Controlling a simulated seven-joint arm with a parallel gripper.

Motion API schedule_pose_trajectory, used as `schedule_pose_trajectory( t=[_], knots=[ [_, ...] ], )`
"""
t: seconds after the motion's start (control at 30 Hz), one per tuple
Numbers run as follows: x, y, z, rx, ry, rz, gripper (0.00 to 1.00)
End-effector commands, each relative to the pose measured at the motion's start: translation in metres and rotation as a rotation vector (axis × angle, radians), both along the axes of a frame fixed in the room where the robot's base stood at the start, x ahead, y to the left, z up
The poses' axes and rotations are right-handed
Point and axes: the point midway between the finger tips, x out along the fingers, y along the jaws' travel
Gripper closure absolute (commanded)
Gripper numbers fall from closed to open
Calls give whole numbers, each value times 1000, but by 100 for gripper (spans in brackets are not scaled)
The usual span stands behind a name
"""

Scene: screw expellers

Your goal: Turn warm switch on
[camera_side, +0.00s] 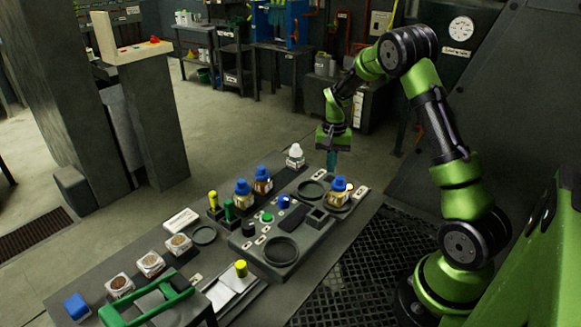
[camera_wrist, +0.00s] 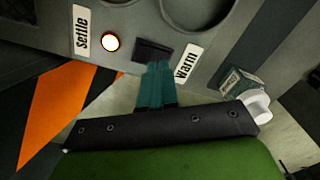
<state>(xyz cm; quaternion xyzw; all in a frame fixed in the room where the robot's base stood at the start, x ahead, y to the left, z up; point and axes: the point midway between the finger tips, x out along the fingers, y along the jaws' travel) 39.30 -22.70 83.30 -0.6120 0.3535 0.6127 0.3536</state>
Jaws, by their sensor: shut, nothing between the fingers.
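In the wrist view, a dark rectangular switch (camera_wrist: 152,48) sits on the grey panel, left of the white "warm" label (camera_wrist: 187,61). My gripper (camera_wrist: 158,68) has its teal fingers closed together and empty. The fingertips are right at the switch's lower edge; I cannot tell whether they touch it. In the side view, my gripper (camera_side: 332,162) points down at the far edge of the panel, and I cannot make out the switch there.
A lit round lamp (camera_wrist: 111,42) sits beside the "settle" label (camera_wrist: 81,30). A white-capped bottle (camera_side: 295,157) stands left of my gripper in the side view. A blue-capped bottle (camera_side: 339,189) stands on the panel in front. A green-handled tray (camera_side: 150,306) lies at the near end.

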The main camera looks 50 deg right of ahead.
Motion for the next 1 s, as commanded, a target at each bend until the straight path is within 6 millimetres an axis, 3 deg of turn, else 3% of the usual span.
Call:
schedule_pose_trajectory(
  t=[0.53,1.0],
  knots=[
    [1,0,44,-1,-3,1,100],
    [-2,0,44,-2,-1,12,100]
  ],
)
